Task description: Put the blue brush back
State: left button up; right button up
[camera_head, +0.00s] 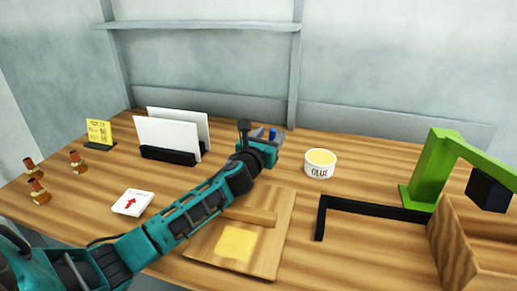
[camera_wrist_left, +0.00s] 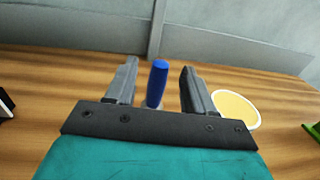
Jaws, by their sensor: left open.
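The blue brush (camera_head: 273,132) is at the back middle of the table, mostly hidden by my left gripper in the head view. In the left wrist view its blue handle (camera_wrist_left: 158,80) stands about upright between the two grey fingers, with a gap on each side. My left gripper (camera_head: 266,136) is open around the handle; it also shows in the left wrist view (camera_wrist_left: 160,88). The lower end of the brush is hidden. A white glue pot (camera_head: 319,169) with a yellow top stands right of the gripper. My right gripper is out of view.
A wooden board (camera_head: 278,230) with a yellow square (camera_head: 236,243) lies in front, partly under my left arm. A black angle bar (camera_head: 375,207), a green stand (camera_head: 433,170) and a wooden box (camera_head: 451,245) are at the right. A white panel rack (camera_head: 168,157) stands left.

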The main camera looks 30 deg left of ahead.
pick_arm(q)
jog(key=s, duration=0.6)
jog(key=s+d, duration=0.1)
jog(key=s, duration=0.2)
jog(key=shift+s, duration=0.1)
